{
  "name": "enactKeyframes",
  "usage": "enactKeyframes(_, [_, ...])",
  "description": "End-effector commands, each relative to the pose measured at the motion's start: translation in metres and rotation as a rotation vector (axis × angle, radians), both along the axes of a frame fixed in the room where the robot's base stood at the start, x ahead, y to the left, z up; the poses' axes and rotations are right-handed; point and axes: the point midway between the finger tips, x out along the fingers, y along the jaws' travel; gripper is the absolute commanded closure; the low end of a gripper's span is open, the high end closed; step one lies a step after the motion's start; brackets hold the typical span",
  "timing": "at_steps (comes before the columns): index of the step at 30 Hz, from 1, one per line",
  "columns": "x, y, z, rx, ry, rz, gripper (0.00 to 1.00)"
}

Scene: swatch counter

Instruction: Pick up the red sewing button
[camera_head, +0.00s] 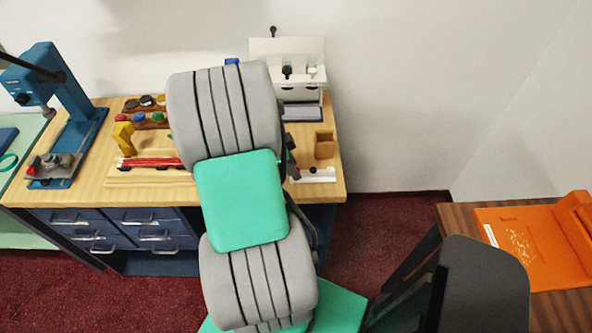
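Several small round pieces lie in two rows on the wooden counter, left of my arm. My arm, grey and green, rises across the middle and hides part of the counter. Dark parts at the arm's right edge may belong to my gripper, but its fingers cannot be made out. I see nothing held.
The wooden counter (185,193) carries a blue press (75,95) at left, a yellow block (122,136), red pencils (150,162), a white machine (287,55) at the back and a small brown box (324,145). An orange tray (535,245) lies on a table at right.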

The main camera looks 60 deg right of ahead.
Motion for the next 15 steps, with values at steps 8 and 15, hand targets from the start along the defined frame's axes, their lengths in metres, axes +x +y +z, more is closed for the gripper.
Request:
enactKeyframes(8, [0.0000, 0.0000, -0.0001, 0.000, 0.000, 0.000, 0.86])
enactKeyframes(15, [0.0000, 0.0000, -0.0001, 0.000, 0.000, 0.000, 1.00])
